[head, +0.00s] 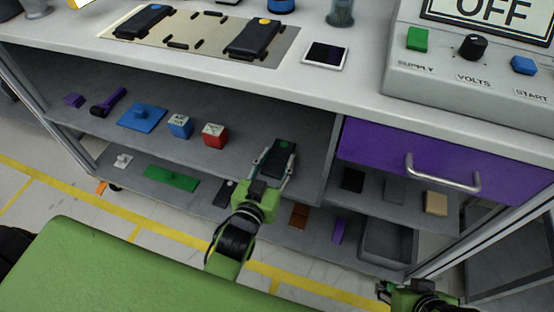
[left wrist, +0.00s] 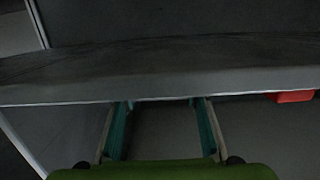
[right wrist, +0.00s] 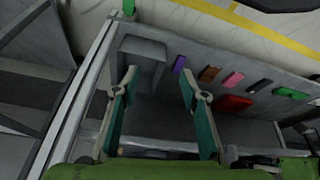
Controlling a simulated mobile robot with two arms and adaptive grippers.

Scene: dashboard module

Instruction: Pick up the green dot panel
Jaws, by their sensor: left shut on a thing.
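The green dot panel (head: 279,160) is a dark, slim rectangular piece with a green dot near its far end. My left gripper (head: 272,168) has its fingers on both long sides of the panel, shut on it, in front of the middle shelf. In the left wrist view the fingers (left wrist: 160,125) reach up to a wide grey band, and I cannot make out the panel there. My right gripper (right wrist: 155,85) is open and empty in the right wrist view. It shows partly at the lower right of the head view (head: 402,290).
A red block (head: 214,135), blue block (head: 180,126) and blue plate (head: 141,117) sit on the middle shelf (head: 255,125). The purple drawer (head: 390,158) is to the right. Similar dark panels lie on a tan board (head: 205,40) on the worktop above.

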